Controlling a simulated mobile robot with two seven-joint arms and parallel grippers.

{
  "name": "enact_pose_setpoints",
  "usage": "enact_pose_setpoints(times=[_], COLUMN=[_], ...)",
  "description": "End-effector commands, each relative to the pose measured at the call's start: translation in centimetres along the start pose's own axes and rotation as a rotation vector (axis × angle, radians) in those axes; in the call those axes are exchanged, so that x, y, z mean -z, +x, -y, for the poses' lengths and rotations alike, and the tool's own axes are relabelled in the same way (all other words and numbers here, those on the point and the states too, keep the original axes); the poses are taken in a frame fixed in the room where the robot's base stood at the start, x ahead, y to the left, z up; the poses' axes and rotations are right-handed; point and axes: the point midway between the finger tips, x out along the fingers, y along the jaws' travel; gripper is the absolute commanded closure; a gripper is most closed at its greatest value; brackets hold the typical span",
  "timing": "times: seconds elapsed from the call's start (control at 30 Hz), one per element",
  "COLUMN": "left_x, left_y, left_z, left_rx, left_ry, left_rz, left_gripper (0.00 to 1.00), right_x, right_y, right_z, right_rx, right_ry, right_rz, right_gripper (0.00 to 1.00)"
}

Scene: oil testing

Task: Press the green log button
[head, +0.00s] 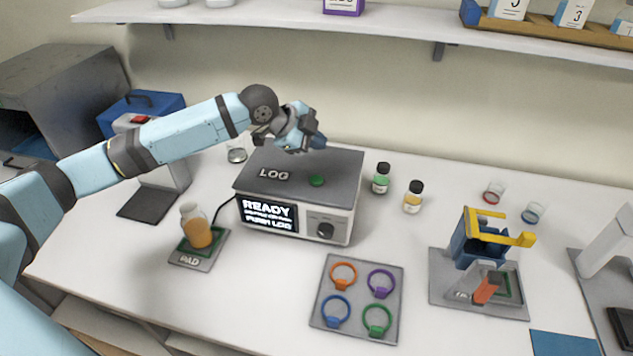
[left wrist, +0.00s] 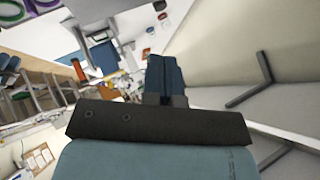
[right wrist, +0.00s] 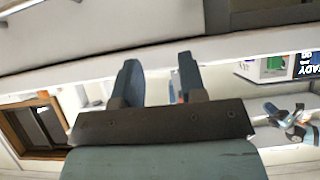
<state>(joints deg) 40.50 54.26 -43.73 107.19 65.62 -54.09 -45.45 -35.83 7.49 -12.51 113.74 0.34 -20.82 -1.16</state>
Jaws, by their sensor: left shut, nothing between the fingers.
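The green log button (head: 317,181) is on the grey top of the tester box (head: 262,162), right of the word LOG. The box's screen (head: 268,216) reads READY and PUSH LOG. My left gripper (head: 316,138) is above the rear of the box, behind the button in the picture and apart from it. Its fingers are shut and empty; they also show in the left wrist view (left wrist: 166,76). The button is not visible in the left wrist view. My right gripper (right wrist: 160,84) is open and empty, seen only in the right wrist view.
A jar of amber oil (head: 196,228) stands on the pad (head: 184,262) left of the box. Green-labelled (head: 381,179) and yellow-labelled (head: 413,198) bottles stand right of it. A tray with coloured rings (head: 357,297) lies in front. A shelf (head: 400,31) runs above.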

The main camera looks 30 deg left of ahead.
Motion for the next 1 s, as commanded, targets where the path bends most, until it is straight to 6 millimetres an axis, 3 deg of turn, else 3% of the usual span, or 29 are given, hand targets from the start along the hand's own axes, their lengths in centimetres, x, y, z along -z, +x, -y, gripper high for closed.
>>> enact_pose_setpoints(times=[0.37,0.63,1.0], left_x=[-2.9,-3.8,-3.8], left_y=[4.0,5.2,5.3], left_z=[-3.0,-3.8,-3.8], left_rx=[0.0,0.0,0.0], left_ry=[0.0,-0.001,0.0], left_rz=[0.0,0.001,0.0], left_gripper=[1.0,1.0,1.0], right_x=[-4.3,-4.0,-4.2], right_y=[3.6,3.5,3.4], right_z=[0.7,0.8,0.4], right_rx=[0.022,0.023,0.016], right_ry=[-0.001,-0.003,-0.005], right_rz=[-0.004,-0.007,-0.005], right_gripper=[0.62,0.62,0.62])
